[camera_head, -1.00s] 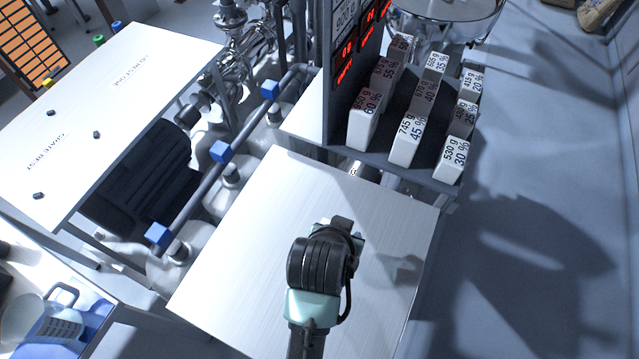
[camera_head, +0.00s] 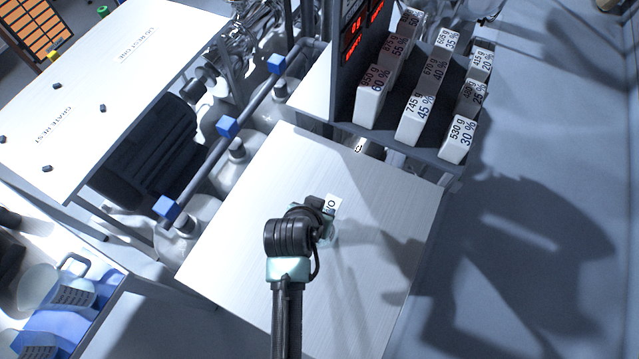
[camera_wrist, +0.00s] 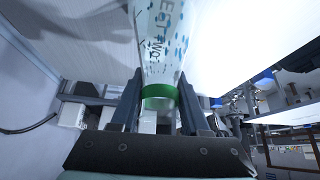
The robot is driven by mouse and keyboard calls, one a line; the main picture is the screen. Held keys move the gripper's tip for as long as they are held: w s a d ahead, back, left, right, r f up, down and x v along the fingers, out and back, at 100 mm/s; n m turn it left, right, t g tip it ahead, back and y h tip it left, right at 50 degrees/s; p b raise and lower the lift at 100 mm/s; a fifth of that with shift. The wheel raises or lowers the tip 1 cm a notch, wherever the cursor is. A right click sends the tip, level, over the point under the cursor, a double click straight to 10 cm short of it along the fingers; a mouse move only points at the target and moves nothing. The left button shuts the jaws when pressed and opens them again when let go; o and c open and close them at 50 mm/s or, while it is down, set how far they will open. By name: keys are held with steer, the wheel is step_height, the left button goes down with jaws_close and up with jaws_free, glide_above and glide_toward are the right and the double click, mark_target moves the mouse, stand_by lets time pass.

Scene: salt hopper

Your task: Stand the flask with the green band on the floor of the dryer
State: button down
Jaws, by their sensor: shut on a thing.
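The flask (camera_wrist: 163,40) is clear glass with blue specks, printed lettering and a green band (camera_wrist: 160,91) around its narrow part. In the wrist view my gripper (camera_wrist: 159,82) is shut on it at the band, one finger on each side. The flask's far end runs out of the top of that view. In the head view my gripper (camera_head: 322,222) is over a pale brushed panel, and my wrist hides most of the flask. A small white lettered patch shows beside the gripper; I cannot tell whether it belongs to the flask. I cannot pick out the dryer with certainty.
The brushed panel (camera_head: 380,230) is otherwise bare. Behind it, a dark rack (camera_head: 400,145) bears several white blocks marked with weights and percentages. A pipe with blue cubes (camera_head: 227,127) runs along the left. A white-topped table (camera_head: 130,60) stands farther left. Grey floor lies right.

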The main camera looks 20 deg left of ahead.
steer(key=shift+c, duration=1.9)
jaws_free()
steer(key=shift+f, duration=0.1)
steer(key=shift+r, duration=0.2)
steer(key=v, duration=1.2)
